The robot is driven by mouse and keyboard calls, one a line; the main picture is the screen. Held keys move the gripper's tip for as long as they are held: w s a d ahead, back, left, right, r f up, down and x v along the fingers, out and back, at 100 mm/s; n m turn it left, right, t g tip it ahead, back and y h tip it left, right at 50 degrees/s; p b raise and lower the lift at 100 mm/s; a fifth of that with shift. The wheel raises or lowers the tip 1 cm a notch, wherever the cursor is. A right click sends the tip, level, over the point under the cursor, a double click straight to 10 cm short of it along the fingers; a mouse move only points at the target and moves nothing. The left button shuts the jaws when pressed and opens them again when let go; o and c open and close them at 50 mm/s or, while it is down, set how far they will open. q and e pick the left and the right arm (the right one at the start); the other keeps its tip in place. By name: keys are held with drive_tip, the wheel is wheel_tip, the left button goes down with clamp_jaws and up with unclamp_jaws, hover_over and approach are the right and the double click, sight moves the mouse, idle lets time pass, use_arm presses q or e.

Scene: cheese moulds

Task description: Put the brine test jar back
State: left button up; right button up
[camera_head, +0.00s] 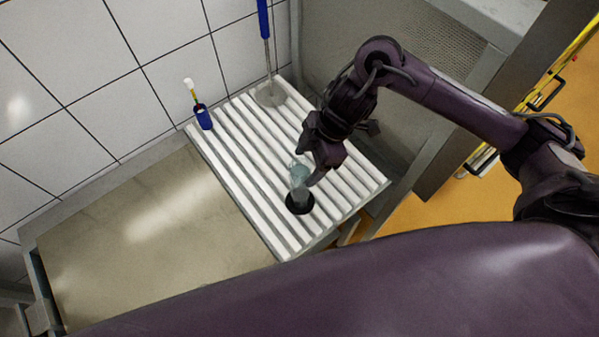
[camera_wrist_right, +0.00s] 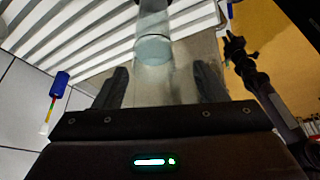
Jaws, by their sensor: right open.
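The brine test jar (camera_head: 299,174) is a clear, pale glass vessel. In the head view it stands upright, its lower end at a round dark holder (camera_head: 299,204) on the white slatted rack (camera_head: 352,192). Whether it is seated in the holder is not clear. My right gripper (camera_head: 312,166) is beside the jar's upper part. In the right wrist view the gripper (camera_wrist_right: 162,82) is open, and the jar (camera_wrist_right: 153,45) shows beyond the fingers, not clasped. A dark arm end, apparently my left gripper (camera_wrist_right: 240,48), shows small at the right; its fingers are unclear.
A blue cup (camera_head: 204,118) with a yellow-and-white stick stands at the rack's far left corner. A blue-handled tool with a round metal disc (camera_head: 270,95) is at the back. A bare metal counter (camera_head: 130,220) lies left; a mesh-sided frame (camera_head: 440,62) stands right.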

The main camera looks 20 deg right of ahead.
drive_tip(key=v, duration=0.5)
